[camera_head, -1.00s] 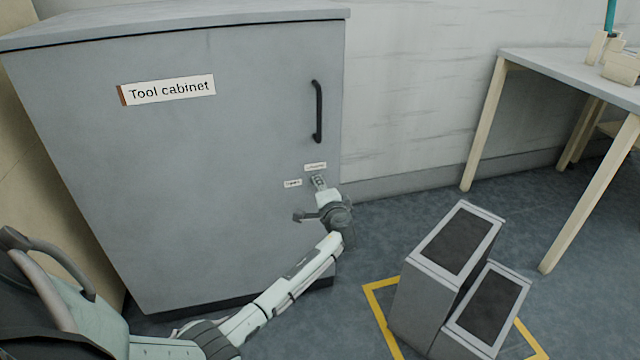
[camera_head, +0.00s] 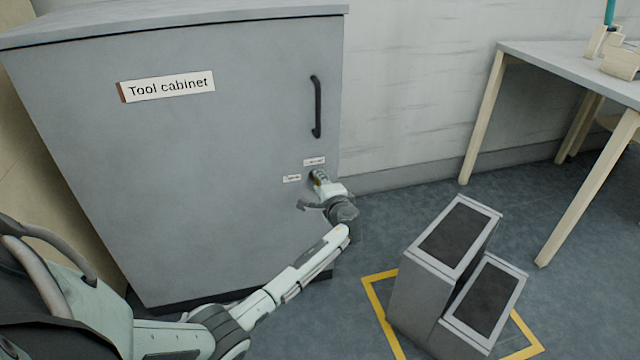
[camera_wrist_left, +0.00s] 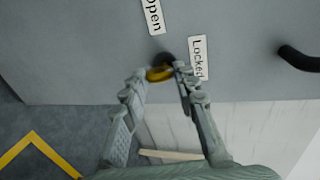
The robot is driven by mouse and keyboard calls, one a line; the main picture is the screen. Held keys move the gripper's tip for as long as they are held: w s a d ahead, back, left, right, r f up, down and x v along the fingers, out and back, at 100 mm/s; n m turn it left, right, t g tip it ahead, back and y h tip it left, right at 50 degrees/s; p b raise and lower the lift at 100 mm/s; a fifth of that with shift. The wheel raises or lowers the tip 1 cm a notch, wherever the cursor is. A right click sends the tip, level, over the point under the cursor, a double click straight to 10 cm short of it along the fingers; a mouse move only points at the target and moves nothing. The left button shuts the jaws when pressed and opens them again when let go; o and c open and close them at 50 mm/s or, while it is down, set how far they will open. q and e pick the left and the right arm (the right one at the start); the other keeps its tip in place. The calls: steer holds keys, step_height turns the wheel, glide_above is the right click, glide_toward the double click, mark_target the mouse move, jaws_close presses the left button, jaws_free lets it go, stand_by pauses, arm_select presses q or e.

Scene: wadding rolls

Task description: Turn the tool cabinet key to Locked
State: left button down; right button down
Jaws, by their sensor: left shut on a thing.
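The grey tool cabinet (camera_head: 190,170) stands at the left in the head view, with its name sign (camera_head: 167,87). My left gripper (camera_head: 319,179) is at the lock, low on the right side of the door. In the left wrist view the gripper (camera_wrist_left: 160,78) is shut on the yellow key (camera_wrist_left: 158,74), which sits in the dark round lock (camera_wrist_left: 163,59). The Locked label (camera_wrist_left: 198,57) is right of the lock and the Open label (camera_wrist_left: 153,16) is above it. The fingers partly hide the key, so its exact angle is hard to tell. My right gripper is out of view.
A black door handle (camera_head: 316,107) is above the lock. A grey two-step stool (camera_head: 413,300) stands inside a yellow floor marking (camera_head: 379,312) to the right. A table (camera_head: 575,75) is at the far right.

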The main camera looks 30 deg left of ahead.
arm_select(q)
steer(key=c, duration=1.2)
jaws_free()
steer(key=shift+o, duration=0.2)
steer(key=shift+s+d, duration=0.1)
steer(key=v, duration=1.1)
steer(key=shift+s+d, duration=0.25)
steer(key=shift+r, duration=0.1)
